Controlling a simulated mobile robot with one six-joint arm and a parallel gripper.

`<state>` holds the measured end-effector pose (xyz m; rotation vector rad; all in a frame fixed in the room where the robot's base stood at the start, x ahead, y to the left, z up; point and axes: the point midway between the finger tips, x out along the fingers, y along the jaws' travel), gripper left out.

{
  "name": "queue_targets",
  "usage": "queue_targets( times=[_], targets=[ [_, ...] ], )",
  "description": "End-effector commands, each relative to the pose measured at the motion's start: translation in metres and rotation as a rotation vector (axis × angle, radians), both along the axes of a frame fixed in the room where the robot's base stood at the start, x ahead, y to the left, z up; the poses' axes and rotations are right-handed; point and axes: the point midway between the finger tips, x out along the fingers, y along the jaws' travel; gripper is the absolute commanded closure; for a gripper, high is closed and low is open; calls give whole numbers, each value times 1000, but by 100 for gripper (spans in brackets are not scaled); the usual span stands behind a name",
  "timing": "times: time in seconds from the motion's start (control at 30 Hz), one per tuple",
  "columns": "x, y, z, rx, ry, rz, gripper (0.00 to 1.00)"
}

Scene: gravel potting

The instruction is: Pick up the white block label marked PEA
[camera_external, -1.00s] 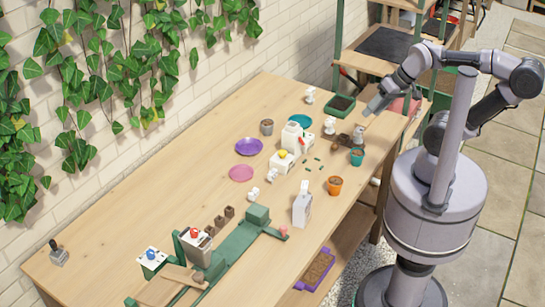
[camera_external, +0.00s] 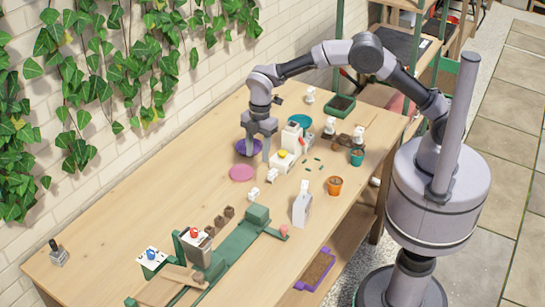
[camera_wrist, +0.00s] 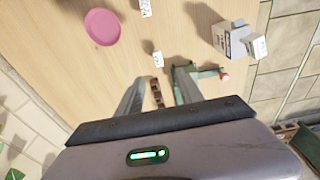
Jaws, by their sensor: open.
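Several small white block labels stand on the bench, and I cannot read which is marked PEA. Two are in the middle, right of the pink saucer (camera_external: 241,173): one nearer the green fixture (camera_external: 253,193), one farther back (camera_external: 271,175). Both show dark print in the wrist view, the nearer (camera_wrist: 158,59) just beyond my fingertips and the farther (camera_wrist: 145,8) at the top edge. More white blocks stand at the back right (camera_external: 309,95) (camera_external: 329,125). My gripper (camera_external: 258,156) is open and empty, pointing down above the bench near the purple saucer (camera_external: 247,147).
A white carton (camera_external: 301,205) stands right of the middle blocks. The green fixture (camera_external: 240,240) lies in front. An orange pot (camera_external: 334,186) stands right. Bare wood (camera_external: 130,210) is at left.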

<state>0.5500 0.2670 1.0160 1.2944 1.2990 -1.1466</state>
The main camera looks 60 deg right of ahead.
Motion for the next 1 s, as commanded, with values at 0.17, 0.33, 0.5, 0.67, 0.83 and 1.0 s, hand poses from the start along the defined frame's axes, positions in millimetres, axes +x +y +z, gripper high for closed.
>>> queue_targets(
  times=[0.17,0.33,0.5,0.67,0.83,1.0],
  targets=[
    [0,5,-58,-2,3,0,56],
    [0,11,-102,-1,2,-2,56],
    [0,14,-117,0,0,-3,56],
    [4,19,-142,0,1,-3,56],
    [4,23,-168,0,2,-5,56],
    [5,23,-166,0,1,-5,56]
  ],
)
